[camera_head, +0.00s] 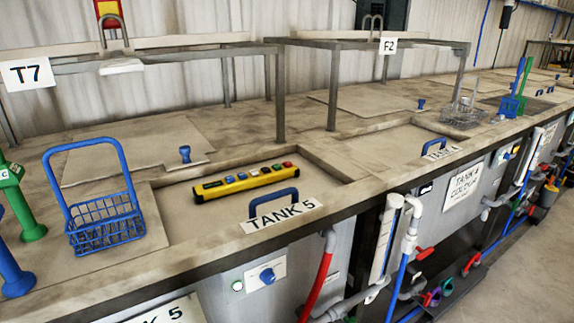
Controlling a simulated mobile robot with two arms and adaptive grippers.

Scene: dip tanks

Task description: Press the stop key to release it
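A yellow key box (246,183) with dark ends lies on the tan lid of Tank 5, behind the blue handle (273,204). A row of small keys runs along its top, several of them blue. A red key (287,164) sits at its right end, and I take it for the stop key. The box is too small in view to read any lettering or to tell whether the red key is pressed in. Neither of my grippers shows in this view.
A blue wire basket (104,222) with a tall handle stands left of the box. Green (22,205) and blue (12,268) upright pieces stand at the far left edge. A grey metal frame (279,95) rises behind. The Tank 5 sign (281,216) lies in front.

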